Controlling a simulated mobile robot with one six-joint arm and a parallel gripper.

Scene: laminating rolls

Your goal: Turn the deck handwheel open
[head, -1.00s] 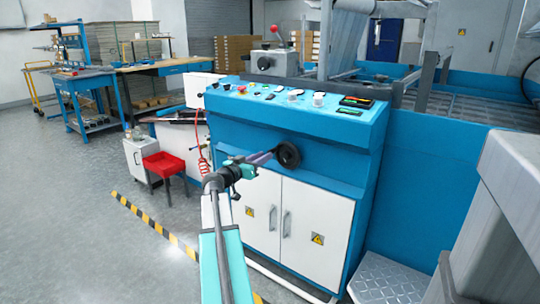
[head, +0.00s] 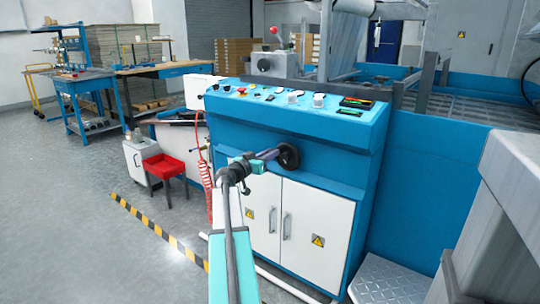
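The deck handwheel (head: 289,156) is a dark round wheel on the front of the blue machine (head: 325,160), under its control panel. My gripper (head: 272,155) reaches in from the lower left, and its tip is at the wheel's left side. The fingers are small and dark against the wheel in this view. I cannot tell whether they touch or grip the rim.
White cabinet doors (head: 262,215) with warning labels lie below the wheel. A grey metal step (head: 385,280) is at the lower right. Grey floor is open at the left.

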